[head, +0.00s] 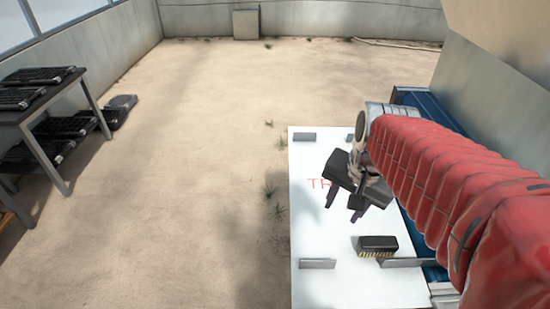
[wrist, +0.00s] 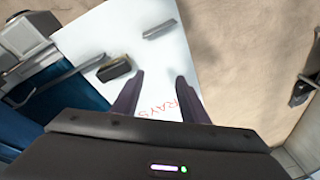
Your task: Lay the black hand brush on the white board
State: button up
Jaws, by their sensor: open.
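The black hand brush (head: 377,244) lies on the white board (head: 330,283), bristles down, near the board's right edge in the head view. In the wrist view the brush (wrist: 115,68) lies on the board (wrist: 115,27), left of my fingers and beyond them. My gripper (head: 343,206) hangs above the board, tilted down, with its two dark purple fingers apart and nothing between them. It also shows in the wrist view (wrist: 158,80). The gripper and the brush are apart. Red letters on the board are partly hidden by my gripper.
Small grey upright plates (head: 317,264) stand on the board, one close to the brush. A grey bar (head: 415,262) and blue machinery (head: 425,100) adjoin the board's right side. A table with black trays (head: 38,76) stands at the left. The floor between is clear.

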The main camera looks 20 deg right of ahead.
jog(key=s+a+r+n+t, duration=0.2)
jog(key=s+a+r+n, duration=0.1)
jog(key=a+n, duration=0.6)
jog(key=shift+s+a+n+t, duration=0.3)
jog(key=shift+s+a+t, duration=0.1)
jog(key=shift+s+a, duration=0.3)
jog(key=shift+r, duration=0.1)
jog(key=shift+c, duration=0.2)
